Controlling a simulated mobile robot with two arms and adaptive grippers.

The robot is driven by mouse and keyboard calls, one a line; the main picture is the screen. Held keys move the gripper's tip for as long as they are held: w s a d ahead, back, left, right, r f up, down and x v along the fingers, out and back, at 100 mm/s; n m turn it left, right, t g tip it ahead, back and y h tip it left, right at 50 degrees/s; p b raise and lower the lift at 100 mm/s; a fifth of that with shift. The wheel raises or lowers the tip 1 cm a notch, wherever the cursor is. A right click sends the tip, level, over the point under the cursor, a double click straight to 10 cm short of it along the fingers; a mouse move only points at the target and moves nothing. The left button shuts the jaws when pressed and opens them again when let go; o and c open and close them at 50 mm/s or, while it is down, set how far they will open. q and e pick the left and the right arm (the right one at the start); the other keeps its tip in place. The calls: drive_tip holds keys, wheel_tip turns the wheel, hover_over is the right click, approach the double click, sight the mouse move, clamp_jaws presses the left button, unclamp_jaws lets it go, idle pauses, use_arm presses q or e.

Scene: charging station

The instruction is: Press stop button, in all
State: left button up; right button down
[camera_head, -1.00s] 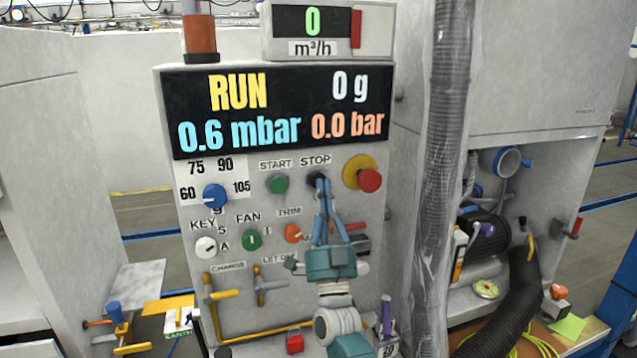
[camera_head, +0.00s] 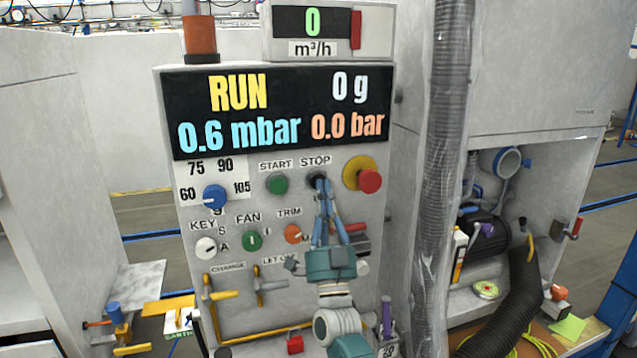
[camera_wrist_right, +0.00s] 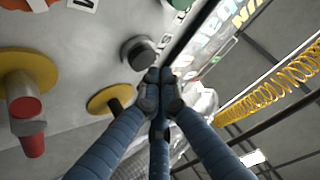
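The black stop button (camera_head: 316,178) is on the grey control panel (camera_head: 370,215), under the STOP label. It also shows in the right wrist view (camera_wrist_right: 138,53) as a dark round knob. My right gripper (camera_head: 321,183) is in front of it, fingers pointing up at it. The fingertips are together with nothing between them. In the right wrist view the shut fingertips (camera_wrist_right: 160,75) are just beside the knob; whether they touch it, I cannot tell. The display (camera_head: 276,108) reads RUN, 0 g, 0.6 mbar and 0.0 bar. My left gripper is not in view.
The green start button (camera_head: 277,184) is left of the stop button, and a red mushroom button (camera_head: 369,180) on a yellow base is to its right. The orange trim knob (camera_head: 293,233) is below. A vertical ribbed hose (camera_head: 446,150) stands right of the panel.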

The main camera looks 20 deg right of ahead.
drive_tip(key=shift+w, duration=0.1)
drive_tip(key=shift+w+b, duration=0.3)
drive_tip(key=shift+w, duration=0.05)
drive_tip(key=shift+w+b, duration=0.4)
drive_tip(key=shift+b, duration=0.05)
idle(0.5)
drive_tip(key=shift+s+r, duration=0.1)
drive_tip(key=shift+s, duration=0.05)
drive_tip(key=shift+s+p, duration=0.6)
drive_tip(key=shift+s, duration=0.1)
